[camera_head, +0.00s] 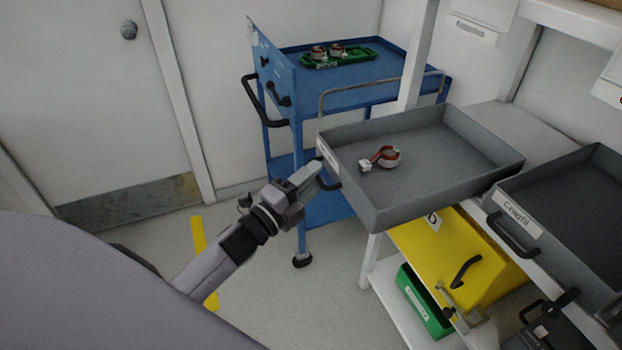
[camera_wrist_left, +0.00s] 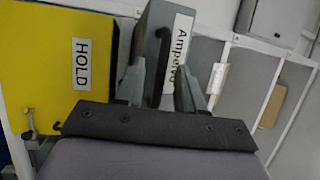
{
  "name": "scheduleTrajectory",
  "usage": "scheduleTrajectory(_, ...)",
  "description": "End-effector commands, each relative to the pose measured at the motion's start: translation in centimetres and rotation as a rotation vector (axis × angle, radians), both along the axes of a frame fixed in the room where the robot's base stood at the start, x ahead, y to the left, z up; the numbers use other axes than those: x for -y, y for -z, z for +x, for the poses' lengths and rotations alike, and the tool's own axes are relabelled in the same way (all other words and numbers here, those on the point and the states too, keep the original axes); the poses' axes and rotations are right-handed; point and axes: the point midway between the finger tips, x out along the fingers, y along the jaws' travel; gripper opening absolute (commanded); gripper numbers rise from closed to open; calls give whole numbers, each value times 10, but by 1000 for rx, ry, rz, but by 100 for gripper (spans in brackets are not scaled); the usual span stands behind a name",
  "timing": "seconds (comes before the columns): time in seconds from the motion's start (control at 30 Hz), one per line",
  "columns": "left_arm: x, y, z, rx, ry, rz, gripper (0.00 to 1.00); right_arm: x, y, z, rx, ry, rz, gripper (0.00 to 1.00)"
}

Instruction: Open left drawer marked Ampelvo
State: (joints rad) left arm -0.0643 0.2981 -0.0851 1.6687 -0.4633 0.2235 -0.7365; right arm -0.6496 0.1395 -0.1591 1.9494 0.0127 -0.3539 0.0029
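The left drawer (camera_head: 480,150) is a grey tray standing pulled out from the shelf frame, with its inside showing. A stator with a red-orange ring and a white connector (camera_head: 388,157) lies in it. The drawer's label reads Ampelvo (camera_wrist_left: 180,42) in the wrist view. Its black handle (camera_wrist_left: 160,65) stands between the two fingers of my left gripper (camera_wrist_left: 160,85). The fingers look apart, with gaps beside the handle. In the head view my left gripper (camera_head: 312,180) is at the drawer's front face. My right gripper is not in view.
A second grey drawer (camera_head: 515,218) with its own label is at the right. Below are a yellow box (camera_head: 440,250) marked HOLD in the wrist view, and a green bin (camera_head: 420,308). Floor at left is clear.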

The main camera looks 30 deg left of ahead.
Motion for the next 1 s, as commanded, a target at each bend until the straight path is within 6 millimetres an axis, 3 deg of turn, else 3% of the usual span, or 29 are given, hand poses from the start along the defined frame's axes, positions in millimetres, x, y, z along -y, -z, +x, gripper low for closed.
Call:
scheduleTrajectory(0.17,-2,2,-7,0,0,0,38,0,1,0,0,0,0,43)
scheduleTrajectory(0.6,-16,12,-59,-1,0,0,38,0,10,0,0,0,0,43)
scheduleTrajectory(1.0,-19,12,-68,0,0,0,38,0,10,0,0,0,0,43)
